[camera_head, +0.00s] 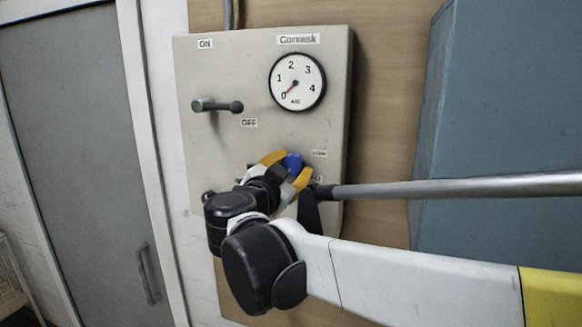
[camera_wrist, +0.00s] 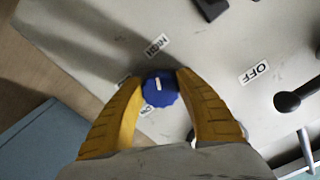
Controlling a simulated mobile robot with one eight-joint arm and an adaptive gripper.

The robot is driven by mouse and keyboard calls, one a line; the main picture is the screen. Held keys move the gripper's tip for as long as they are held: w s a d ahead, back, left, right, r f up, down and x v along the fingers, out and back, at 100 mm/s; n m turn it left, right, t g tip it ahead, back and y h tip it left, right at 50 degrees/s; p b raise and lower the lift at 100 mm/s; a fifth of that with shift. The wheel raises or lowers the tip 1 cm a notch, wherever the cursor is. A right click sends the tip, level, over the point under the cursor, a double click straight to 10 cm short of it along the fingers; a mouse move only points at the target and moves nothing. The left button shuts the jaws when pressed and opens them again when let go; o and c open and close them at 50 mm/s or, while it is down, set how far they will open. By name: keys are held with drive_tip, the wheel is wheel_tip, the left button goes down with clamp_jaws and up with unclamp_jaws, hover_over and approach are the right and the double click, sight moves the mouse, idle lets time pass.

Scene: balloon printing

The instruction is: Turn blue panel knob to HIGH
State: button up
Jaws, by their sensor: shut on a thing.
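The blue knob (camera_head: 293,161) is on the lower part of the beige panel (camera_head: 225,70). In the wrist view the knob (camera_wrist: 161,94) sits between the two yellow fingers of my gripper (camera_wrist: 160,80), which is shut on it. In the head view my gripper (camera_head: 292,168) partly covers the knob. The knob's short white mark (camera_wrist: 158,83) runs roughly up and down in the wrist view. The HIGH label (camera_wrist: 157,46) is just above the knob there. Another label (camera_wrist: 147,108), partly hidden, lies below it. I cannot tell the exact setting.
The gauge (camera_head: 297,81) above the knob has its needle near 0. A lever (camera_head: 217,105) sticks out at the panel's left, between the ON label (camera_head: 205,44) and OFF label (camera_head: 249,123). A metal bar (camera_head: 450,188) crosses at right, before a blue-grey cabinet (camera_head: 510,100).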

drive_tip(key=o, duration=1.2)
drive_tip(key=shift+w, duration=0.1)
drive_tip(key=v, duration=1.2)
